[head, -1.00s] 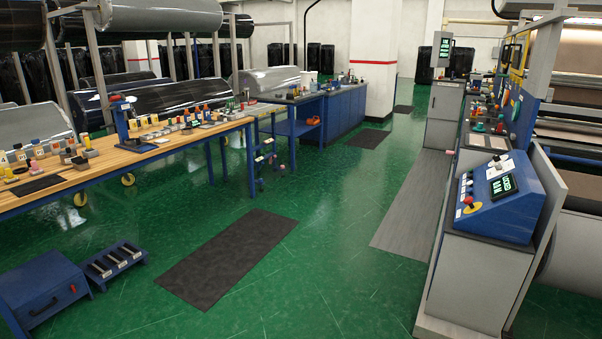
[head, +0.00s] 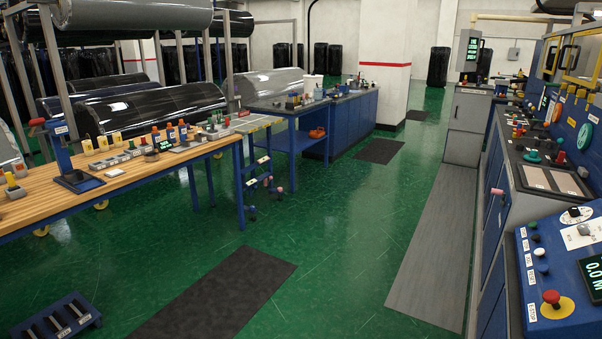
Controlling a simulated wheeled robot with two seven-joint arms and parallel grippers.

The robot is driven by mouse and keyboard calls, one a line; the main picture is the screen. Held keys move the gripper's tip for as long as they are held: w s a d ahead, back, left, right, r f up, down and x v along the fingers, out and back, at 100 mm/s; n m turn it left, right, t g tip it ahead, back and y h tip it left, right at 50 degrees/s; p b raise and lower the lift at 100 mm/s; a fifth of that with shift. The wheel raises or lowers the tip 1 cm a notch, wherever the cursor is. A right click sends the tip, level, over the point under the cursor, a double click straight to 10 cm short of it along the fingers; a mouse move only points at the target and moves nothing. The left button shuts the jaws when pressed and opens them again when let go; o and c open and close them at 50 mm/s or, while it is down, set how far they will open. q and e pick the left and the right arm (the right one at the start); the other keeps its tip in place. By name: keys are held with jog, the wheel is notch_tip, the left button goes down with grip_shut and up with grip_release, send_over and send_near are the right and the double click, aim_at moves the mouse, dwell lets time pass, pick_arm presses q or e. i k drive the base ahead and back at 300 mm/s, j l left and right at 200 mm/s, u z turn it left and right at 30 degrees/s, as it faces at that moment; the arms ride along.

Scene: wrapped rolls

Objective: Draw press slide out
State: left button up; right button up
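A small blue bench press (head: 62,153) with a red-tipped handle stands upright on the wooden workbench (head: 120,186) at the left. Its flat blue base rests on the bench top. I cannot make out a separate slide on it at this size. Neither of my grippers shows in the head view.
A blue control console (head: 560,262) is close at the lower right. A dark mat (head: 215,295) and a grey mat (head: 435,240) lie on the open green floor. A blue slotted rack (head: 55,318) sits on the floor at the lower left. A blue cabinet bench (head: 345,118) stands farther back.

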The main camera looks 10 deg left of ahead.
aim_at(74, 176)
jog(key=i, duration=2.05)
jog(key=i+l+u, duration=0.15)
jog(key=i+u, duration=0.3)
jog(key=i, duration=0.15)
jog(key=i+l+u, duration=0.3)
jog(key=i+u, duration=0.15)
jog(key=i+l+u, duration=0.85)
jog(key=l, duration=0.4)
jog(key=i+l+u, duration=0.45)
jog(key=l, duration=0.35)
jog(key=k+j, duration=0.05)
